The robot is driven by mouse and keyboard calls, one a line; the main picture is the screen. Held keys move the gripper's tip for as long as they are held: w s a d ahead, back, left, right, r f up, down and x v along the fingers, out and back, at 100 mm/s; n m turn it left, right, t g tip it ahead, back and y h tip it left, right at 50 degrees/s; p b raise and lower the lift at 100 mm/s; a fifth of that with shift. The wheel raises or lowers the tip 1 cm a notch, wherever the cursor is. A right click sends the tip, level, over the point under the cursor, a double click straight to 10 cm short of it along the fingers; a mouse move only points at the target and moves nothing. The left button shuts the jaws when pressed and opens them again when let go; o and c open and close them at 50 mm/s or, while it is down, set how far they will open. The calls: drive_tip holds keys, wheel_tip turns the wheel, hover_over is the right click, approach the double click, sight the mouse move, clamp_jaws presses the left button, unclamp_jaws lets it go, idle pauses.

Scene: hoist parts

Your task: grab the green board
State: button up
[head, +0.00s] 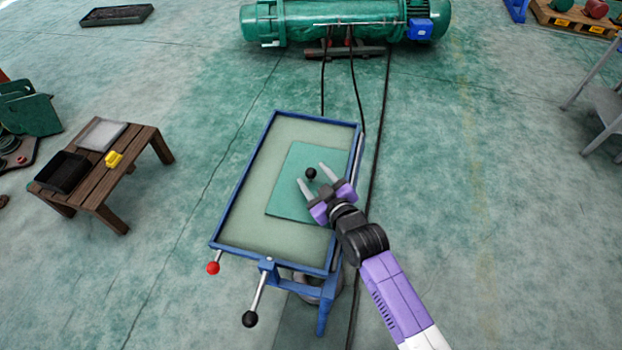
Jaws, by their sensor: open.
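The green board (286,193) is a flat teal-green rectangle lying on the right part of a blue-framed table (232,202). A small black ball-shaped knob (311,173) shows over the board. My gripper (314,176) is open, with its two pale fingers pointing up and left over the board, one on each side of the knob. The jaws hold nothing. I cannot tell how far the fingertips are above the board. My gripper covers the board's lower right part.
The table has a raised blue rim and levers with a red knob (213,268) and a black knob (250,319) at its front. A wooden bench (142,143) with a black tray (62,172) stands left. A green hoist drum (330,18) lies behind, with cables on the floor.

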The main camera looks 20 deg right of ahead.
drive_tip(key=shift+w, duration=0.1)
clamp_jaws()
drive_tip(key=shift+r, duration=0.15)
idle(0.3)
